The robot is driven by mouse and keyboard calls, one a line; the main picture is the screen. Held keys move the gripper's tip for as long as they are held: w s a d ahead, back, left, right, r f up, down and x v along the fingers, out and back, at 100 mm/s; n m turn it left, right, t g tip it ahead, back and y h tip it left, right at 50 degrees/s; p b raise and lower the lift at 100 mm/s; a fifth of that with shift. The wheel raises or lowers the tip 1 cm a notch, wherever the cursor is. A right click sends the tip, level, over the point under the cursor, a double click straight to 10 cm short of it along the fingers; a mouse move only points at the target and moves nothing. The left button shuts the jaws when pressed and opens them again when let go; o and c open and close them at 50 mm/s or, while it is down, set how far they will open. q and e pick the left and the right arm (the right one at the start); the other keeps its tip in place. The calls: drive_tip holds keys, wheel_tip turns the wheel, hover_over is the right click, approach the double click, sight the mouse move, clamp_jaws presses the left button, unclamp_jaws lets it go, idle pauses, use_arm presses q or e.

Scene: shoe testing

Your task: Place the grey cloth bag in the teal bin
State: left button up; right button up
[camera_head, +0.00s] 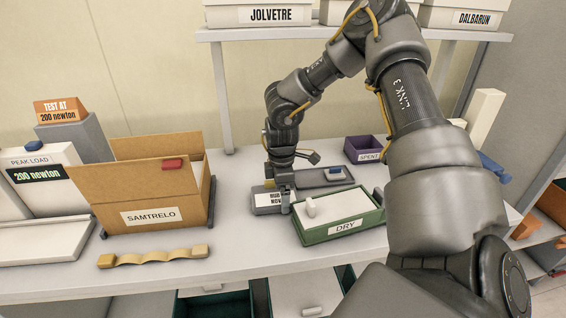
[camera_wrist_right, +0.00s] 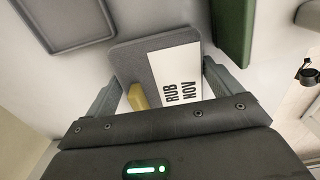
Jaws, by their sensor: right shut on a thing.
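The grey bag (camera_head: 268,209) lies on the table and carries a white label lettered "RUB NOV". It also shows in the right wrist view (camera_wrist_right: 130,55), with a yellow tab at its near end. My right gripper (camera_head: 279,195) points down at the bag and is shut on it; in the right wrist view (camera_wrist_right: 163,72) one finger stands on each side. A dark teal bin (camera_head: 215,303) shows partly below the table's front edge; the picture's edge cuts it off. My left gripper is not in view.
A green tray labelled DRY (camera_head: 340,230) stands right beside the bag. A grey tray (camera_head: 325,178) and a purple SPENT bin (camera_head: 363,148) are behind. A SAMTRELO carton (camera_head: 150,197) and a wavy yellow strip (camera_head: 152,258) are at left. A shelf (camera_head: 240,33) hangs above.

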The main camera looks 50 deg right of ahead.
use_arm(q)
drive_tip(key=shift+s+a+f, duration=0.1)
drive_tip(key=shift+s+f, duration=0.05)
use_arm(e)
drive_tip(key=o, duration=0.8)
drive_tip(key=shift+c, duration=0.2)
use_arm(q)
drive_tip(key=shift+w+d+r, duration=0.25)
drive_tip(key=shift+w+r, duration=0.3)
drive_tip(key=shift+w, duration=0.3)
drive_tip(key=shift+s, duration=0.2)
